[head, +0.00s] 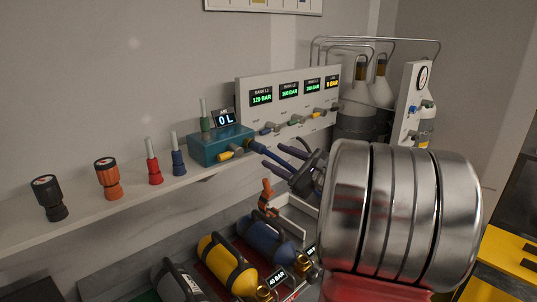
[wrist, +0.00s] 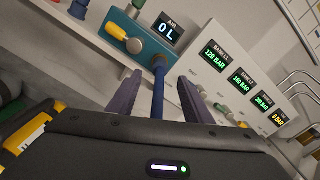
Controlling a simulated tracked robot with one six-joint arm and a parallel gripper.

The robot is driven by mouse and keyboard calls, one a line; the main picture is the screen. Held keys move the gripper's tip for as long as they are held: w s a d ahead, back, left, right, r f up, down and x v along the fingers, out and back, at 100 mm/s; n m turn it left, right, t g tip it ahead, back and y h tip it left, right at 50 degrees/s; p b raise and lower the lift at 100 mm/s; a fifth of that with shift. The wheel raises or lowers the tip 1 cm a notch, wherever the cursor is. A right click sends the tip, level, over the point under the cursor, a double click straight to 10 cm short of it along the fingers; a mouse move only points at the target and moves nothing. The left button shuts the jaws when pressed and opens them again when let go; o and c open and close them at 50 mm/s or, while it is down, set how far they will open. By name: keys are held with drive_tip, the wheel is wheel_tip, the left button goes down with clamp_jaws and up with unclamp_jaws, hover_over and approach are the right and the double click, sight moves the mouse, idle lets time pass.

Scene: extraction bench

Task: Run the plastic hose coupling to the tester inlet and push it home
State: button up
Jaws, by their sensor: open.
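The teal tester box (head: 207,150) stands on the shelf, with a small AIR display (head: 225,118) reading 0 L behind it. A blue hose with its coupling (wrist: 159,95) runs between my fingers to the box's right side. In the wrist view its collared end meets the box (wrist: 122,22) at a port; I cannot tell how deep it sits. My gripper (head: 279,157) is open, its two dark fingers on either side of the hose with gaps showing in the wrist view (wrist: 160,82). The hose behind the fingers is hidden by my gripper body.
Black (head: 50,198), orange (head: 108,178), red (head: 154,162) and blue (head: 178,157) fittings stand on the shelf to the left. A white bank panel (head: 262,82) with valves is close on the right. Yellow (head: 226,262) and blue (head: 268,238) cylinders lie below.

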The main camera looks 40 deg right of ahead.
drive_tip(key=s, duration=0.6)
drive_tip(key=shift+s, duration=0.15)
idle(0.7)
drive_tip(key=a+f+n+g+y, duration=0.2)
drive_tip(key=a+n, duration=0.2)
drive_tip(key=a, duration=0.5)
drive_tip(key=w+a+f+n+g+y, duration=0.1)
drive_tip(key=a+f+n+g+y, duration=0.2)
drive_tip(key=a, duration=0.5)
drive_tip(key=a+f+n+g+y, duration=0.15)
drive_tip(key=a+n, duration=0.25)
drive_tip(key=a, duration=0.5)
drive_tip(key=s+a+f+n+g+h, duration=0.2)
drive_tip(key=s+a+n+g+h, duration=0.1)
drive_tip(key=s+a+n, duration=0.2)
drive_tip(key=s+a+f+n+g+h, duration=0.2)
drive_tip(key=s+a+n, duration=0.4)
drive_tip(key=n, duration=0.8)
drive_tip(key=s+g+h, duration=0.1)
drive_tip(key=s+h, duration=0.1)
drive_tip(key=s, duration=0.1)
drive_tip(key=shift+s+a+f, duration=0.15)
drive_tip(key=shift+a+f, duration=0.15)
drive_tip(key=shift+f, duration=0.1)
